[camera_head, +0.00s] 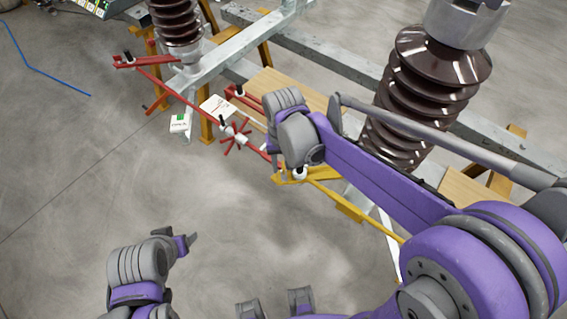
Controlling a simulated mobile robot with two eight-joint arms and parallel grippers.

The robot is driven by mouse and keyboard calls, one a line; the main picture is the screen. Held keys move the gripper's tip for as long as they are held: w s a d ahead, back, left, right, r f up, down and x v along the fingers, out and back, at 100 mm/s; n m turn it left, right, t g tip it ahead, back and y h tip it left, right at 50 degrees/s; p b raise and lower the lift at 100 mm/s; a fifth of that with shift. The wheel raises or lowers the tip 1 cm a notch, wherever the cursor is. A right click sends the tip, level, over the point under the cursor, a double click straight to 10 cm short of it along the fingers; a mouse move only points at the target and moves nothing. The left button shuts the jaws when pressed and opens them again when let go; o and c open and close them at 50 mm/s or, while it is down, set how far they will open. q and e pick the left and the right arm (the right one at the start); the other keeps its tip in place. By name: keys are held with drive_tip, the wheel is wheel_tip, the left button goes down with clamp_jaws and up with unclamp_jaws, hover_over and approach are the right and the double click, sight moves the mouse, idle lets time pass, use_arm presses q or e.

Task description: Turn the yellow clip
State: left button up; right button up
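The yellow clip (289,179) shows as a small flat yellow piece at the joint of a red rod and a yellow rod, near the picture's middle. A white knob with a black top (300,173) stands beside it. My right arm reaches in from the right, and my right gripper (294,148) is just above the clip, overlapping it in the view. Whether they touch cannot be told. The wrist hides the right fingers. My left gripper (188,243) is at the lower left, well away from the clip, and its fingers are too small to judge.
A red rod with a red star-shaped handle (235,136) runs to the upper left.

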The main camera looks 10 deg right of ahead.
clamp_jaws()
drive_tip(key=shift+n, duration=0.4)
drive_tip(key=n, duration=0.4)
drive_tip(key=shift+b, duration=0.3)
drive_tip(key=n, duration=0.9)
drive_tip(key=shift+b, duration=0.4)
drive_tip(key=shift+n, duration=2)
